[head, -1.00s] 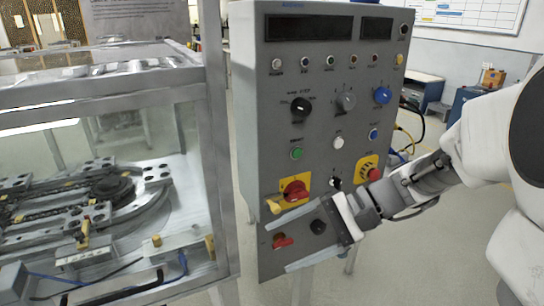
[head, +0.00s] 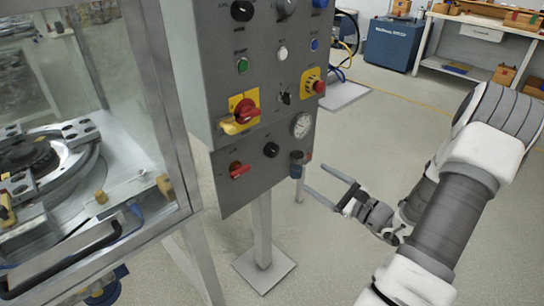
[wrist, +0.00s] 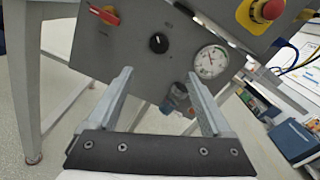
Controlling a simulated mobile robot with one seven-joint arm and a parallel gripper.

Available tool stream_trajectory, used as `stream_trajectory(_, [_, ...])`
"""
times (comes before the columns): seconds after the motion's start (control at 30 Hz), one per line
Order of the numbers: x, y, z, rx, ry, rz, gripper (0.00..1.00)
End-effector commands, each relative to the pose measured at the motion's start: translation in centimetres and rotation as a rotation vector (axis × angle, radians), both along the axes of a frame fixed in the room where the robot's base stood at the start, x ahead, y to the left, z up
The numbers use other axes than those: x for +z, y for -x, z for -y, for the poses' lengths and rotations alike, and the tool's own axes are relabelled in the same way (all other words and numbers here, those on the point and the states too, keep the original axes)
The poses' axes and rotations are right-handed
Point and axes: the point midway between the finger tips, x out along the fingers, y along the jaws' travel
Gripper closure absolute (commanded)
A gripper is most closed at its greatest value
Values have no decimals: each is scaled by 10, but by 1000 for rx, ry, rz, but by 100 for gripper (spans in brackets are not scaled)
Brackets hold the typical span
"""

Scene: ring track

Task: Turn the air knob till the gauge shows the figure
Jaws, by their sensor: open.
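The round white gauge (head: 302,125) is on the lower right of the grey panel; it also shows in the wrist view (wrist: 211,61). Its dial has a dark needle and a red mark, but the figures are too small to read. A black round knob (head: 271,150) with a pale mark is left of it, also in the wrist view (wrist: 159,43). A small grey-blue regulator (head: 297,160) hangs below the gauge and shows between my fingers in the wrist view (wrist: 178,97). My gripper (head: 314,178) is open and empty, right of the regulator and apart from the panel.
A red switch handle (head: 239,170) is left of the black knob. A red rotary switch (head: 245,109) and a red emergency button (head: 318,87) sit above. A glass-walled machine frame (head: 160,100) stands at the left.

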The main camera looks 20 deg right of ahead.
Motion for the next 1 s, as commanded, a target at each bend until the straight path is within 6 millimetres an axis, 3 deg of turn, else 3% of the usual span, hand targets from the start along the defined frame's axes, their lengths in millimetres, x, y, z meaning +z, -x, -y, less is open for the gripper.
stream_trajectory(0.6, [-1,-119,-46,9,2,4,16])
stream_trajectory(0.8, [0,-146,-55,8,2,3,16])
stream_trajectory(1.0, [1,-157,-59,6,1,2,16])
